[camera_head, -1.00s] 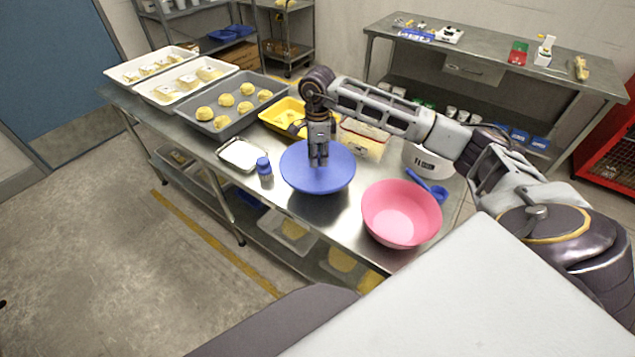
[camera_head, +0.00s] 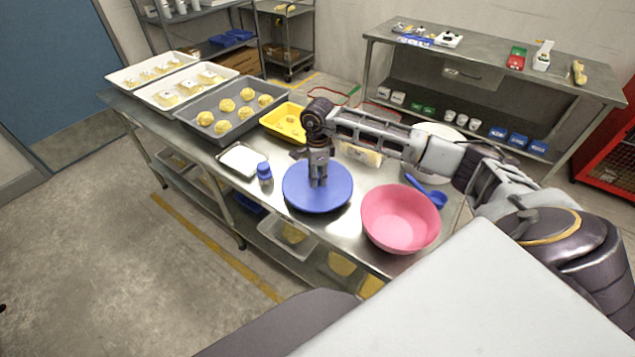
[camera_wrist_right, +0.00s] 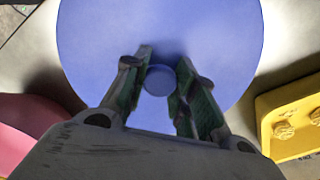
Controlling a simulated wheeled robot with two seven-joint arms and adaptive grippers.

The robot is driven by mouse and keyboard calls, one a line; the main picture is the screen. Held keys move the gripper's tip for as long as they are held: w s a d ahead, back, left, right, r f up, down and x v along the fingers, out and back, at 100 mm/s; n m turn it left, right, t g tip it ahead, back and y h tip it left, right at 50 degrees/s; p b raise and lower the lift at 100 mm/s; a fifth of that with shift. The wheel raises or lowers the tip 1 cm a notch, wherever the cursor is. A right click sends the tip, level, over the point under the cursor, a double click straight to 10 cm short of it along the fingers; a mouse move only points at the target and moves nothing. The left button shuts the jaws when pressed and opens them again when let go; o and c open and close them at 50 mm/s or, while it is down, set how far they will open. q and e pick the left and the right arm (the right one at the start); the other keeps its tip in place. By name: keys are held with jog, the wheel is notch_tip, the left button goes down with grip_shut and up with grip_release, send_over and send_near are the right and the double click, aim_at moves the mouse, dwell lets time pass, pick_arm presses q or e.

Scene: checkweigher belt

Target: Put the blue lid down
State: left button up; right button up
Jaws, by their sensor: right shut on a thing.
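The blue lid (camera_head: 318,200) is a round disc with a small knob (camera_wrist_right: 159,80), level at the table's front edge between the blue-capped bottle and the pink bowl. My right gripper (camera_head: 318,183) points down over its middle. In the right wrist view, its two fingers (camera_wrist_right: 160,88) are closed around the knob. The lid is at or just above the steel table top (camera_head: 262,212); I cannot tell whether it touches. My left gripper is not in view.
The pink bowl (camera_head: 400,217) stands close to the lid's right, with a blue scoop (camera_head: 432,196) behind it. A blue-capped bottle (camera_head: 264,173) and a small white tray (camera_head: 243,160) are on the left. A yellow tray (camera_head: 284,122) and a grey bun tray (camera_head: 232,108) lie behind.

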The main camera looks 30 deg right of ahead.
notch_tip(320, 180, down, 3)
jog(key=shift+r, duration=0.1)
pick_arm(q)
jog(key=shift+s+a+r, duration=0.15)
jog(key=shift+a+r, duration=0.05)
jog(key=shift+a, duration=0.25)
pick_arm(e)
jog(key=shift+f, duration=0.2)
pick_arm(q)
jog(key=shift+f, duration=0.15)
pick_arm(e)
jog(key=shift+f, duration=0.15)
jog(key=o, duration=1.1)
jog(key=shift+c, duration=0.2)
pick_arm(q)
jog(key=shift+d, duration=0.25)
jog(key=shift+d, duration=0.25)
